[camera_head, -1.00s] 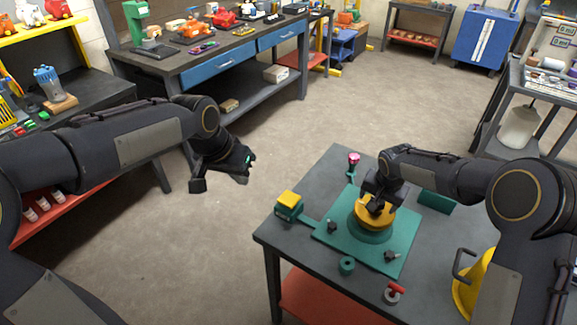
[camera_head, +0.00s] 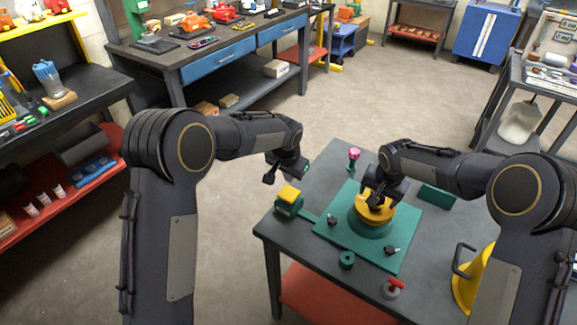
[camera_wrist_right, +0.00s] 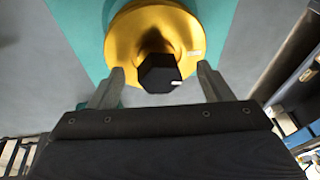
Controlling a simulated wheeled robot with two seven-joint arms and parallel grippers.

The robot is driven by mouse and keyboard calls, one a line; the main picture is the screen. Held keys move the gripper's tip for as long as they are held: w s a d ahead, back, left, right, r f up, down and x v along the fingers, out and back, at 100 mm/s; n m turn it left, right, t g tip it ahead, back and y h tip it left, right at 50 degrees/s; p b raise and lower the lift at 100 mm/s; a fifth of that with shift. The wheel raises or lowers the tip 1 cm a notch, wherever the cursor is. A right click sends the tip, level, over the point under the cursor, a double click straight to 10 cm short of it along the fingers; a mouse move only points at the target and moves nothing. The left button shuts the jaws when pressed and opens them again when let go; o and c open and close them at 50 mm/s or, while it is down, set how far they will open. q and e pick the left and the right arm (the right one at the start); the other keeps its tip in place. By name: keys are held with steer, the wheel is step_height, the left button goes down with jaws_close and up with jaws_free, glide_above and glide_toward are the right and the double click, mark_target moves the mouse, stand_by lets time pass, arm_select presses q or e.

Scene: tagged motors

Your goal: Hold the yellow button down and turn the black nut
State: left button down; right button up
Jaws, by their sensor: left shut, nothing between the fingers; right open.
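The yellow button (camera_head: 289,194) sits on a green box at the left end of the table, joined by a green strip to a green plate (camera_head: 326,237). My left gripper (camera_head: 284,179) is shut and empty, in the air just above and behind the button, apart from it. A yellow round motor part (camera_head: 372,211) stands on a green base on the plate. The black nut (camera_wrist_right: 158,74) shows at its centre in the right wrist view. My right gripper (camera_wrist_right: 160,82) is open, with one finger on each side of the nut; contact is not clear. The right arm partly hides the nut in the head view.
A pink-topped post (camera_head: 354,156) stands behind the plate. Small dark knobs stand on the plate. A green ring (camera_head: 346,260), a red-handled part (camera_head: 393,288) and a yellow funnel-like object (camera_head: 472,283) lie toward the front and right of the table (camera_head: 310,284).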

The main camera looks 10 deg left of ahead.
arm_select(q)
steer(key=shift+f, duration=0.35)
steer(key=shift+f, duration=0.15)
